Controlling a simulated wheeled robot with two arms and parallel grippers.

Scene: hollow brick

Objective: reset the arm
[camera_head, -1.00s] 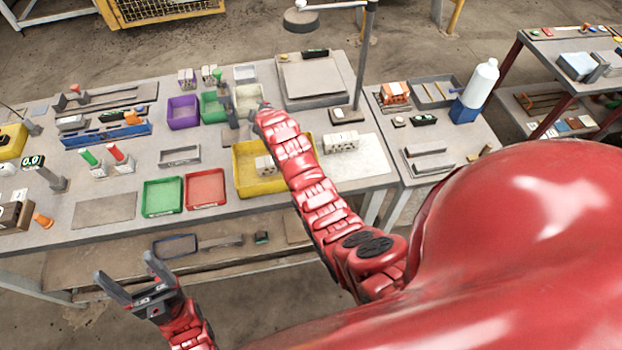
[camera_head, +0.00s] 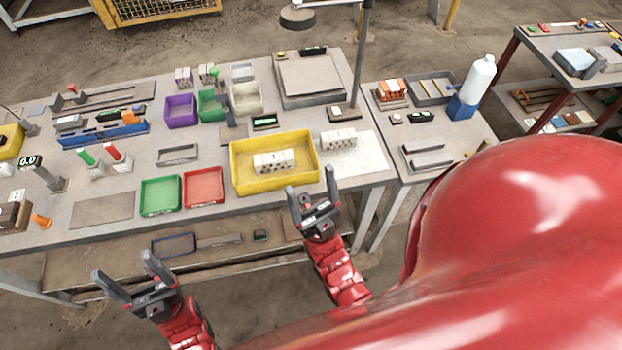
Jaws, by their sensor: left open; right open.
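My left gripper (camera_head: 136,287) is open and empty, low at the left, in front of the table's near edge. My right gripper (camera_head: 312,200) is open and empty, in front of the table edge, just nearer than the yellow tray (camera_head: 238,178). A white hollow brick (camera_head: 273,162) lies inside the yellow tray. A second white hollow brick (camera_head: 338,139) stands on a pale mat (camera_head: 358,156) to the right of the tray. Both grippers are apart from the bricks.
Green (camera_head: 160,196) and red (camera_head: 203,187) trays sit left of the yellow tray. Purple (camera_head: 181,111) and cream (camera_head: 247,98) bins stand behind. A vertical pole (camera_head: 361,60) rises at the table's right. A white bottle (camera_head: 480,82) stands on the side table.

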